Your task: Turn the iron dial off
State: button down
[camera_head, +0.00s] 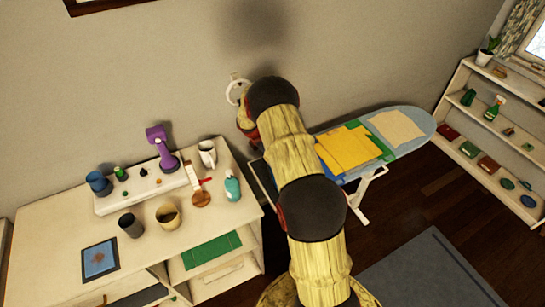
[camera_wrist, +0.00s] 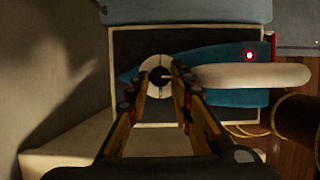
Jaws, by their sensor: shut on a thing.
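The iron (camera_wrist: 222,92) shows in the wrist view, with a blue body and a long white handle (camera_wrist: 255,75). Its small red light (camera_wrist: 249,55) is lit. The round white dial (camera_wrist: 157,63) with a dark mark lies at the left part of the iron. My gripper (camera_wrist: 161,77) is over the dial, with a finger on each side, shut on it. The fingers cover parts of the dial's edges. In the head view my arm hides the iron and most of the gripper.
The iron is over a dark square plate (camera_wrist: 125,48) at the end of the ironing board (camera_head: 418,124). Folded yellow cloth (camera_head: 347,149) lies on the board. A cabinet (camera_head: 60,217) with cups and bottles stands left; a shelf (camera_head: 470,75) stands right. A wall is close behind.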

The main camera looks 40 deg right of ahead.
jog(key=c, duration=1.6)
grip_release()
jog(key=shift+o, duration=0.2)
jog(key=v, duration=0.7)
jog(key=shift+r, duration=0.4)
jog(key=shift+w+a, duration=0.1)
jog(key=shift+a, duration=0.05)
